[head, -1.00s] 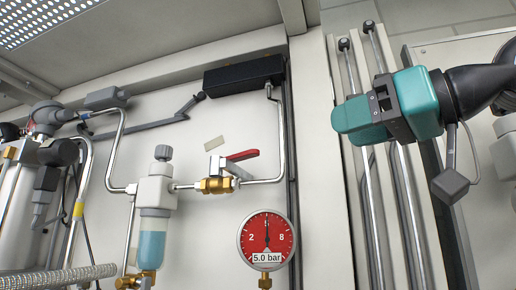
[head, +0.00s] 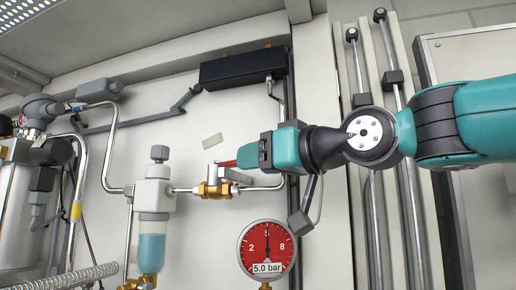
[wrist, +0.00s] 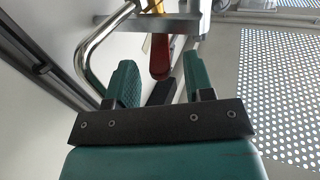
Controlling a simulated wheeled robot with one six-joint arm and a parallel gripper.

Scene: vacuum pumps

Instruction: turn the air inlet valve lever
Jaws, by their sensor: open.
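The air inlet valve (head: 213,190) is a brass body on a horizontal steel pipe. Its lever has a red grip (head: 227,163), of which only a short part shows in the head view, because my gripper (head: 242,157) covers the rest. In the wrist view the red lever (wrist: 160,62) points towards me between the tips of my gripper (wrist: 158,75). The two green fingers are open, one on each side of the lever, with gaps between. The lever seems to enter only the front of the jaws.
A red pressure gauge (head: 267,248) reading 5.0 bar is below the gripper. A filter bowl with blue fluid (head: 152,245) hangs left of the valve. A black box (head: 243,70) is above. A bent steel pipe (wrist: 92,55) runs close beside the left finger.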

